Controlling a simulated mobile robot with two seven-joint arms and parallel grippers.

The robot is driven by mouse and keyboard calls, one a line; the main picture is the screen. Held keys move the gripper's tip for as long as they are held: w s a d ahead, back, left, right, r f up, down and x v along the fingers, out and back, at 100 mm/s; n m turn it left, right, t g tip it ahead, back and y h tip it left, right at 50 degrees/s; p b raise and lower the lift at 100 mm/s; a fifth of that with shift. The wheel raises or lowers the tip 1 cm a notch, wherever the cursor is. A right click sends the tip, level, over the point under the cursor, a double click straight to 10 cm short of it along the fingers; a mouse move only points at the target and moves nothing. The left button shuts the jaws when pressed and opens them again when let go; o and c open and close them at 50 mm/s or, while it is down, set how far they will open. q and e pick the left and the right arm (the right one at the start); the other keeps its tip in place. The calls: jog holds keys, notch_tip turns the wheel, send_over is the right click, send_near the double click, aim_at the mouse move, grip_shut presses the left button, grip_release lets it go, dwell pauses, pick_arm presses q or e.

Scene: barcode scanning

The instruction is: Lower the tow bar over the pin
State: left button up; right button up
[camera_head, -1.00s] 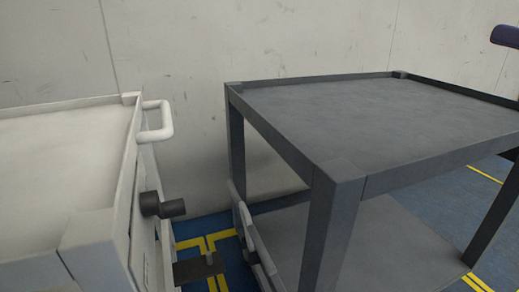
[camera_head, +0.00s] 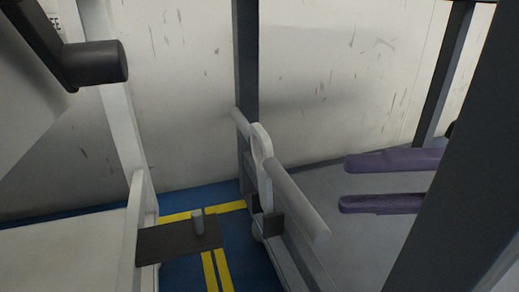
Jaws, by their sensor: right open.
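The pin (camera_head: 198,221) is a short grey upright cylinder on a dark plate (camera_head: 175,242) that juts from the white cart. The tow bar (camera_head: 262,158) looks like a pale, rounded upright piece at the near end of the grey cart, with a light cross bar (camera_head: 298,203) beside it. It stands folded up, apart from the pin and to its right. My right gripper (camera_head: 343,184) has purple fingers, open and empty. It points left, to the right of the tow bar and apart from it in the picture. My left gripper is not in view.
A white cart (camera_head: 60,265) stands at left, with a dark cylindrical knob (camera_head: 95,63) at upper left. Grey cart posts (camera_head: 247,60) frame the right side, one large post close in front of my right arm. Blue floor with yellow lines (camera_head: 222,270) shows between the carts.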

aim_at(290, 205)
pick_arm(q)
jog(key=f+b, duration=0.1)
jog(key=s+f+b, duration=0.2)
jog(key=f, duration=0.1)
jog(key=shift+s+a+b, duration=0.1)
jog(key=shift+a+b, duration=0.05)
jog(key=shift+b, duration=0.15)
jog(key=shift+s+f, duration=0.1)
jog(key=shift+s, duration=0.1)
pick_arm(e)
jog(key=s+a+f, duration=0.1)
jog(key=a, duration=0.9)
jog(key=shift+s+a+f+m, duration=0.15)
jog(key=shift+s+f+m, duration=0.05)
jog(key=shift+m, duration=0.1)
jog(key=shift+c, duration=0.2)
jog(key=shift+w, duration=0.15)
jog(key=shift+c, duration=1.4)
grip_shut()
jog(key=shift+r, duration=0.1)
